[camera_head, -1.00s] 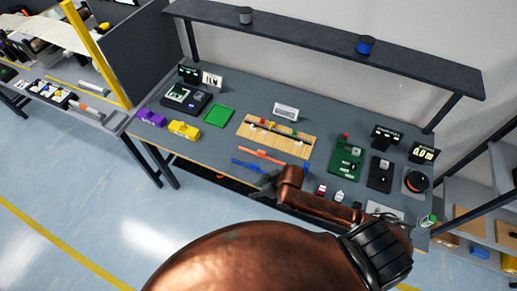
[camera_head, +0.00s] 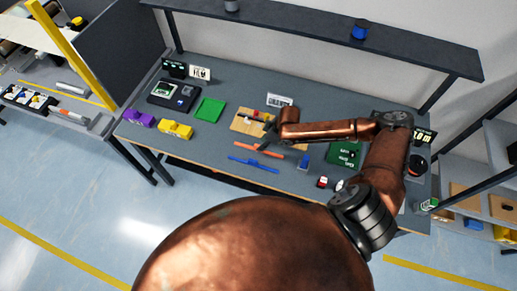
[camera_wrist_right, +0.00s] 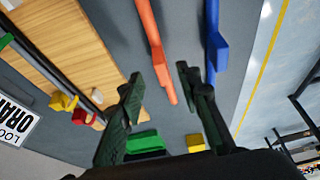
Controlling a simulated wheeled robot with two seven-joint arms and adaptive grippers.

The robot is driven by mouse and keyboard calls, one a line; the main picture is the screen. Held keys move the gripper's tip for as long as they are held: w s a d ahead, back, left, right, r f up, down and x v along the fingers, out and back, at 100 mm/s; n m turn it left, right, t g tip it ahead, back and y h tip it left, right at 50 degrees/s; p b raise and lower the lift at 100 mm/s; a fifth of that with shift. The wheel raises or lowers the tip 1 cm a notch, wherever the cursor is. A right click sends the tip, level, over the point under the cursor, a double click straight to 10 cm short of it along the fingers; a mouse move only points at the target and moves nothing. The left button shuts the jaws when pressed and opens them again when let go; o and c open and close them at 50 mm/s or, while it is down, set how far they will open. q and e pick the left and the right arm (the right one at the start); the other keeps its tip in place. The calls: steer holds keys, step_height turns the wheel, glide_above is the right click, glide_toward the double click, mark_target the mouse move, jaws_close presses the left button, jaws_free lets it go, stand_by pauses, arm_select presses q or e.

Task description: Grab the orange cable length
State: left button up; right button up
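The orange cable length (camera_head: 272,154) lies on the grey table, in front of the wooden board (camera_head: 243,126). It also shows in the right wrist view (camera_wrist_right: 151,35), with its near end between the fingers in the picture. The blue cable length (camera_head: 250,163) lies beside it, nearer the table's front edge, and shows in the right wrist view too (camera_wrist_right: 216,50). My right gripper (camera_head: 266,141) is open and empty, close over the orange cable; its height above it is hard to tell. Its two dark fingers (camera_wrist_right: 159,80) are apart. My left gripper is not in view.
Yellow (camera_head: 175,130) and purple (camera_head: 138,118) blocks and a green tray (camera_head: 210,110) stand to the left. A white sign (camera_head: 280,100) stands behind the board. A green circuit board (camera_head: 343,155) is at the right, partly behind my arm. A shelf (camera_head: 320,30) runs along the back.

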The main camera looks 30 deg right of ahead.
steer(key=x, duration=0.4)
steer(key=shift+w+a, duration=0.1)
steer(key=shift+a, duration=0.15)
steer(key=shift+c, duration=0.3)
jaws_close()
